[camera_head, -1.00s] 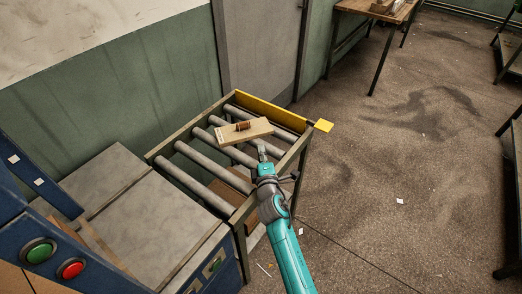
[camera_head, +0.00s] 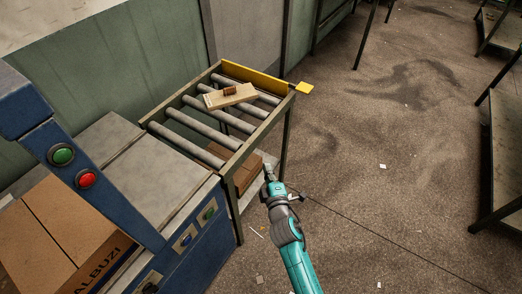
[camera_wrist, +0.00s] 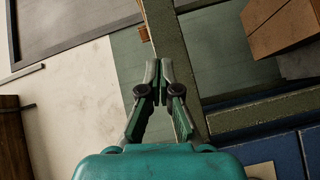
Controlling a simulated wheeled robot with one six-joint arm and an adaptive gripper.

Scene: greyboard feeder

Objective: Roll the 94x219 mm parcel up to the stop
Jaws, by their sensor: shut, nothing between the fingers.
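The parcel (camera_head: 230,97) is a flat, pale tan slab with a small brown bound piece on top. It lies askew across the rollers in the head view. The stop (camera_head: 252,81) is a yellow bar along the far end of the roller table, with a gap between it and the parcel. My gripper (camera_head: 268,170) is off the table's right side, apart from the parcel. In the wrist view my gripper (camera_wrist: 158,70) has its fingertips together with nothing between them. I cannot make out the parcel for certain there.
The roller table's green side rail (camera_head: 262,132) stands between my gripper and the rollers (camera_head: 200,123). Brown boxes (camera_head: 246,172) sit beneath the rollers. A blue machine (camera_head: 185,235) with buttons adjoins the near end.

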